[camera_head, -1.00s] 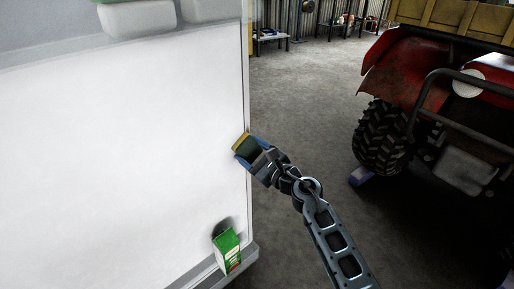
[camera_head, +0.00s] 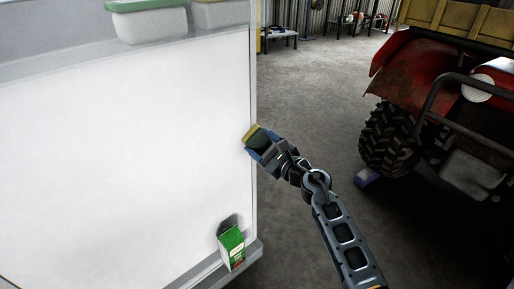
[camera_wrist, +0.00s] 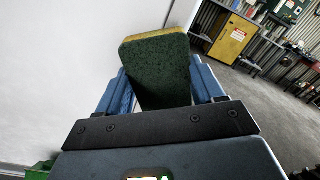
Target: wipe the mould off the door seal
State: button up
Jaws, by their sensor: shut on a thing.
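My gripper (camera_head: 262,146) is shut on a yellow and green sponge (camera_head: 256,136). The sponge is at the right edge of a large white door panel (camera_head: 130,140), about halfway up. The door seal (camera_head: 253,80) seems to be the thin pale strip along that edge. I cannot tell whether the sponge touches it. In the wrist view the sponge (camera_wrist: 160,68) stands up between the blue fingers, its green face towards the camera, and the white panel fills the left. No mould can be made out; the sponge and gripper hide part of the edge.
A green carton (camera_head: 231,248) stands on the door's bottom shelf, and lidded tubs (camera_head: 150,22) sit at the top. A red quad with a large tyre (camera_head: 388,140) is at right, a blue block (camera_head: 366,177) beside the tyre. Grey floor (camera_head: 310,100) lies open between.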

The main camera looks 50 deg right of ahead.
aim_at(254, 140)
jog(key=shift+s+d, duration=0.1)
jog(key=shift+d, duration=0.8)
jog(key=shift+r+p, duration=0.95)
jog(key=shift+r, duration=0.15)
jog(key=shift+w+a+p, duration=0.2)
jog(key=shift+w+a, duration=0.05)
jog(key=shift+a, duration=0.75)
jog(key=shift+w+a+p, duration=0.2)
jog(key=shift+a, duration=0.8)
jog(key=s, duration=0.6)
jog(key=shift+a, duration=0.4)
jog(key=shift+s, duration=0.1)
jog(key=s, duration=0.2)
jog(key=shift+s+a, duration=0.2)
jog(key=shift+s, duration=0.2)
